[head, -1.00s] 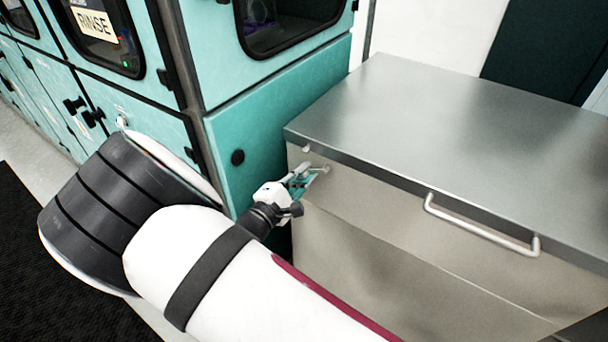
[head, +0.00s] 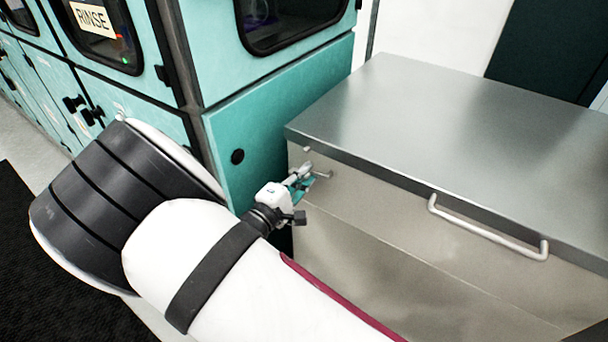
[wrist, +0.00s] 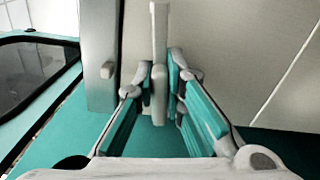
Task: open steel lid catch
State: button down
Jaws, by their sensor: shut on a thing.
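The steel chest (head: 400,235) has a flat grey lid (head: 450,120) lying closed on top. Its lid catch (head: 324,174) is a small pale lever on the front face near the left corner, below a small stub (head: 306,150) by the lid edge. My gripper (head: 305,181) is shut on the catch lever. In the wrist view the pale lever (wrist: 158,35) stands between the two fingertips of my gripper (wrist: 159,88). The stub (wrist: 107,70) shows left of it, apart from the fingers.
A bar handle (head: 485,230) sticks out from the chest's front, to the right. A teal machine (head: 270,120) with dark windows and a RINSE label stands close on the left, beside my gripper. A dark mat (head: 30,270) lies on the floor at left.

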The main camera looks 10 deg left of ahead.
jog(key=c, duration=1.6)
grip_release()
jog(key=shift+c, duration=0.2)
jog(key=shift+s, duration=0.1)
jog(key=v, duration=1.1)
jog(key=shift+s+a, duration=0.15)
jog(key=shift+s, duration=0.25)
